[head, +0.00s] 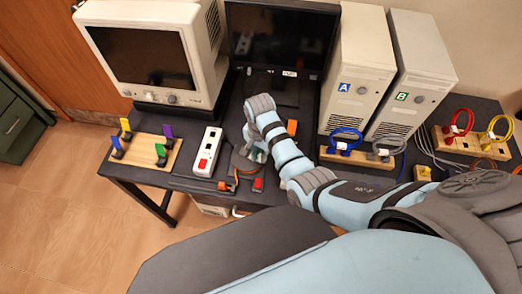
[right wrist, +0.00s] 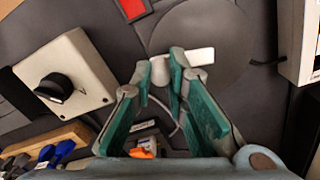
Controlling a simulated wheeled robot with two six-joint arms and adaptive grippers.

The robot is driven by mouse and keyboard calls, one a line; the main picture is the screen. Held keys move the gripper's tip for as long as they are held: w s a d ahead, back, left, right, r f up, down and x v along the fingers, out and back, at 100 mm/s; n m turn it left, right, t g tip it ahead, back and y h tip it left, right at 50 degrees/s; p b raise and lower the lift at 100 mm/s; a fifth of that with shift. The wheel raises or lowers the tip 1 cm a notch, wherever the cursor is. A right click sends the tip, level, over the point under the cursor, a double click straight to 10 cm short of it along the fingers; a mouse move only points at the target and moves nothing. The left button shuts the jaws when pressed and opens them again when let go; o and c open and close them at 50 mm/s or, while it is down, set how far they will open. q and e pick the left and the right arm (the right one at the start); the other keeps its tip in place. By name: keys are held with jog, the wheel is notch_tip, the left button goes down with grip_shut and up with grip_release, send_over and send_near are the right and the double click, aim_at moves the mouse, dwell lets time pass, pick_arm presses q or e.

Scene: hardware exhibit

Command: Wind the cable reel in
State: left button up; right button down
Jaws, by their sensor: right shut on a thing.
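The cable reel shows in the right wrist view as a dark grey round disc (right wrist: 228,45) with a pale crank bar (right wrist: 198,56) across it. A grey crank knob (right wrist: 160,72) stands at the bar's end. My right gripper (right wrist: 162,72) has its green-padded fingers closed around this knob. In the head view the reel (head: 240,163) is a dark disc near the table's front edge, partly hidden by my right gripper (head: 254,152). A thin pale cable curves below the fingers in the wrist view. My left gripper is out of view.
A white switch box (head: 207,152) and a wooden board with coloured clips (head: 174,156) stand left of the reel. Monitors stand behind. Computer towers (head: 357,75) and cable boards are on the right. A box with a black dial (right wrist: 70,88) is close by in the wrist view.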

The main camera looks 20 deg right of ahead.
jog(key=shift+s+a+m, duration=0.2)
jog(key=shift+m, duration=0.6)
jog(key=c, duration=1.6)
grip_release()
jog(key=shift+o, duration=0.2)
jog(key=shift+w+r, duration=0.1)
jog(key=shift+r, duration=0.3)
notch_tip(320, 180, up, 7)
jog(key=shift+f, duration=0.15)
